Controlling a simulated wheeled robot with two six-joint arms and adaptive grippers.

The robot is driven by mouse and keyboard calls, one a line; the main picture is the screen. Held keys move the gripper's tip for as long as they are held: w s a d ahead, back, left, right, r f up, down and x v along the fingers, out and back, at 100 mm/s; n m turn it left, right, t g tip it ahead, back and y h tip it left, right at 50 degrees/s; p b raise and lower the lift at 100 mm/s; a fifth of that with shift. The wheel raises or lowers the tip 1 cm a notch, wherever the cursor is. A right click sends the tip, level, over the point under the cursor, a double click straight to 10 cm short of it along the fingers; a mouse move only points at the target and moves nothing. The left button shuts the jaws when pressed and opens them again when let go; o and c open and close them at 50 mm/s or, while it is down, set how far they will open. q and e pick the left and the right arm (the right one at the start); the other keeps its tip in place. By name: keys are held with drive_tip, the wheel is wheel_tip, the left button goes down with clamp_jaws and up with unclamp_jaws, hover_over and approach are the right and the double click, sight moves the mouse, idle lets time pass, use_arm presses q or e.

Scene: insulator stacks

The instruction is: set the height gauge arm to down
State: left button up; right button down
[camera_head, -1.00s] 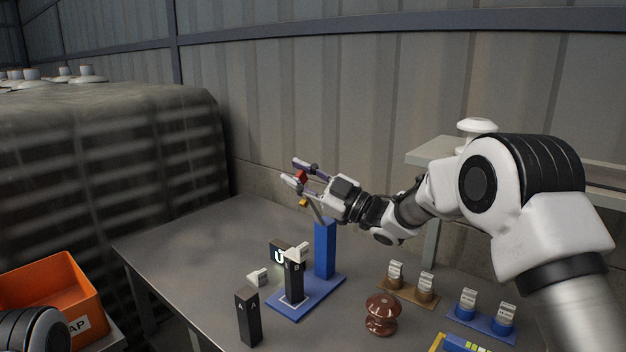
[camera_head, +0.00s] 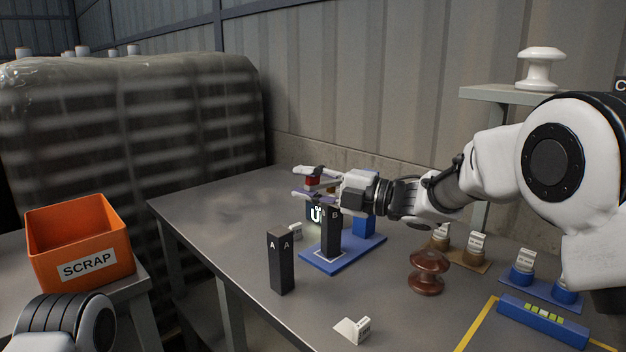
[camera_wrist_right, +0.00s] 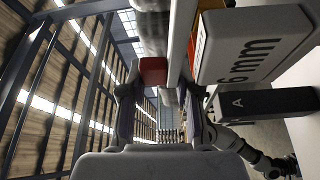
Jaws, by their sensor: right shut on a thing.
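The height gauge has a blue base (camera_head: 376,243) and a blue column (camera_head: 364,224) on the grey table. Its swinging arm is mostly hidden behind my right gripper in the head view. My right gripper (camera_head: 309,183) is low over the gauge, its fingers pointing left and shut on the red knob (camera_head: 313,181). In the right wrist view the red knob (camera_wrist_right: 153,71) sits between the fingertips (camera_wrist_right: 160,92). A dark display (camera_head: 315,213) on the gauge shows a letter like U. My left gripper is out of view; only part of my left arm shows at lower left.
Black post B (camera_head: 331,235) stands on the gauge base, below my gripper. Black post A (camera_head: 281,265) stands in front. A brown insulator (camera_head: 429,272), tag holders (camera_head: 470,250) and a white tag (camera_head: 352,329) are to the right and front. An orange scrap bin (camera_head: 82,258) is left.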

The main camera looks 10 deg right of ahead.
drive_tip(key=shift+a+f+n+b, duration=0.1)
drive_tip(key=shift+f+n+b, duration=0.4)
drive_tip(key=shift+f, duration=0.4)
drive_tip(key=c, duration=1.2)
unclamp_jaws()
drive_tip(key=shift+c, duration=0.2)
drive_tip(key=shift+o, duration=1.2)
drive_tip(key=shift+w+f, duration=0.15)
drive_tip(key=v, duration=1.2)
drive_tip(key=shift+r, duration=0.25)
